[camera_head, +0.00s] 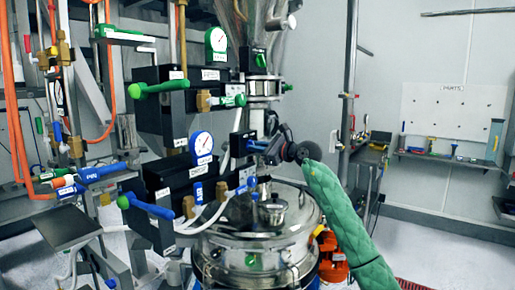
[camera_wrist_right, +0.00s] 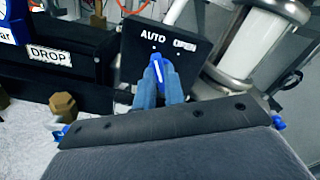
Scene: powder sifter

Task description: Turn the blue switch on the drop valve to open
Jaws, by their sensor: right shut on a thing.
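The blue switch (camera_wrist_right: 157,74) shows in the right wrist view on a small black panel (camera_wrist_right: 135,55) marked AUTO and OPEN. Its white line leans slightly up and left, toward the AUTO side. My right gripper (camera_wrist_right: 158,88) is shut on the switch, with one blue-grey finger on each side. In the head view my right gripper (camera_head: 262,146) reaches the panel from the right, and its green-sleeved arm comes up from the lower right. The switch is small and mostly hidden there. A DROP label (camera_wrist_right: 50,54) is on the black box left of the panel. My left gripper is not in view.
Black valve boxes with white gauges (camera_head: 202,143) and green and blue levers stand left of the gripper. A shiny steel sifter vessel (camera_head: 258,238) is below it. A clear hopper (camera_head: 262,25) is above. A vertical post (camera_head: 348,80) stands to the right.

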